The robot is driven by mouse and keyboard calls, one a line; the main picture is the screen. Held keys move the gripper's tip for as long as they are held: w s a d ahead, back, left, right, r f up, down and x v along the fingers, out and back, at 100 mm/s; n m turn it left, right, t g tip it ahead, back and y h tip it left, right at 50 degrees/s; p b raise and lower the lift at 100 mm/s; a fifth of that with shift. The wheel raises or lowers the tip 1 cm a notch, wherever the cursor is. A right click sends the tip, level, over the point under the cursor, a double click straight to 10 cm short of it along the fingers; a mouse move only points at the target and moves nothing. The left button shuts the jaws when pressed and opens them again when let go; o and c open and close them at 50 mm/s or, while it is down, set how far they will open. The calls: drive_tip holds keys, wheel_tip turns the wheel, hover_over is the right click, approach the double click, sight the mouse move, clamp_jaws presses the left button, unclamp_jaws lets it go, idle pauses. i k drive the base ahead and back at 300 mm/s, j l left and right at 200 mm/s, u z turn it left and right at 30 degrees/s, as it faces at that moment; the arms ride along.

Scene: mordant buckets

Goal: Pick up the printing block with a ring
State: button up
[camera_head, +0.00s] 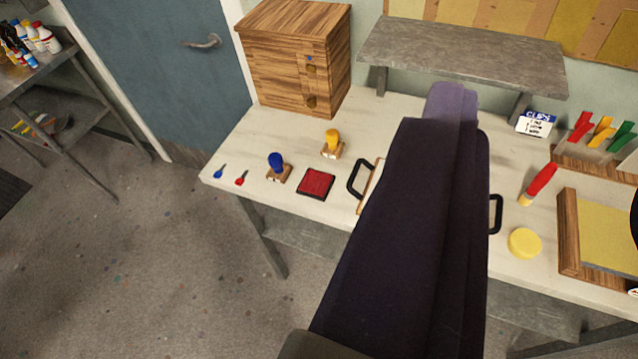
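Two small printing blocks stand on the pale workbench (270,130). One block has a blue knob handle (277,166) on a wooden base, near the bench's left front. The other has a yellow knob handle (332,143) and stands a little behind and to the right. The printed faces are hidden underneath, so I cannot tell which one bears a ring. My gripper (452,98) shows as a long dark shape reaching up the middle of the picture, right of both blocks and apart from them in the picture. Its fingers cannot be made out separately.
A red ink pad (316,184) lies right of the blue-handled block. A tray with black handles (357,181) is mostly hidden behind my arm. A wooden drawer cabinet (280,60) stands behind the blocks. A grey raised shelf (460,52) spans the back.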

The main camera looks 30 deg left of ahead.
sight(332, 149)
drive_tip(key=i+j, duration=0.65)
drive_tip(key=i, duration=0.15)
drive_tip(key=i+j, duration=0.6)
drive_tip(key=i, duration=0.2)
